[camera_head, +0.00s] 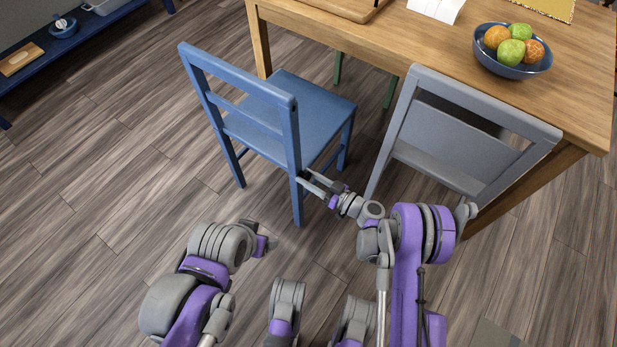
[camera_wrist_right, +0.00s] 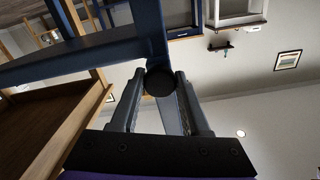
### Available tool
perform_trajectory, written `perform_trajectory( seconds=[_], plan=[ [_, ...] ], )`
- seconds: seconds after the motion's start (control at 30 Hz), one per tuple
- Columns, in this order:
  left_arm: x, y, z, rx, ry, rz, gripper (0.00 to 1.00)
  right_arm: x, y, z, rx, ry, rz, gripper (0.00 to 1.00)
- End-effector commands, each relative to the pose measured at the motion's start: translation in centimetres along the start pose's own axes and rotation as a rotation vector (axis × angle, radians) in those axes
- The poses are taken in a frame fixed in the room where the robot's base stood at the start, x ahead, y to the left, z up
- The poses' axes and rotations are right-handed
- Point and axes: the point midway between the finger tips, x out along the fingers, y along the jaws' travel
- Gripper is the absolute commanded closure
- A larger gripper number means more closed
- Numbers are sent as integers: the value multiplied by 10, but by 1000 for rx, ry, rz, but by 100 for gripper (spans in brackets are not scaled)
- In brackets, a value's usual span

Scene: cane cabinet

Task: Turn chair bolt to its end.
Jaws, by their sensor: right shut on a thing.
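The blue chair (camera_head: 312,110) stands upright beside the table. My right gripper (camera_head: 305,178) reaches the back of its rear leg, just below the seat. In the right wrist view a dark round bolt (camera_wrist_right: 159,82) sits at the joint of the chair frame (camera_wrist_right: 85,55). The fingers of my right gripper (camera_wrist_right: 160,88) are on both sides of the bolt and shut on it. How far the bolt is turned cannot be told. My left gripper (camera_head: 268,242) is low on the left, away from the chair, and its fingers are mostly hidden.
A grey chair (camera_head: 455,160) stands close to the right of my right gripper. The wooden table (camera_head: 400,45) carries a blue bowl of fruit (camera_head: 513,70). A dark blue shelf (camera_head: 75,45) stands at the back left. The wooden floor (camera_head: 110,180) on the left is clear.

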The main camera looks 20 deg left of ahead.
Motion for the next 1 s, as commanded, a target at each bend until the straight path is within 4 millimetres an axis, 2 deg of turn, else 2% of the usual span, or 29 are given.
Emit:
perform_trajectory(
  seconds=[0.17, 0.2, 0.33, 0.37, 0.63, 0.73, 0.87, 1.0],
  plan=[
    [0, 0, 0, 0, 0, 0, 24, 0, 0, 0, 1, 0, 0, 100],
    [0, 0, 0, 0, 0, 0, 24, 0, 0, 0, 0, 0, 0, 51],
    [0, 0, 0, 0, 0, 0, 24, 0, 0, 0, 0, 0, 0, 27],
    [0, 0, 0, 0, 0, 0, 24, 0, 0, 0, -1, 0, 0, 24],
    [0, 0, 0, 0, 0, 0, 24, -1, 0, 0, -2, 0, 0, 24],
    [-1, 0, 0, 0, 0, 0, 24, -7, 0, 0, -2, 0, 2, 24],
    [-4, 0, -1, 0, -1, 0, 24, -27, 1, -1, -2, 0, 4, 24],
    [-8, 0, -2, 0, -1, 0, 24, -56, 1, -1, -2, 0, 5, 24]
  ],
)
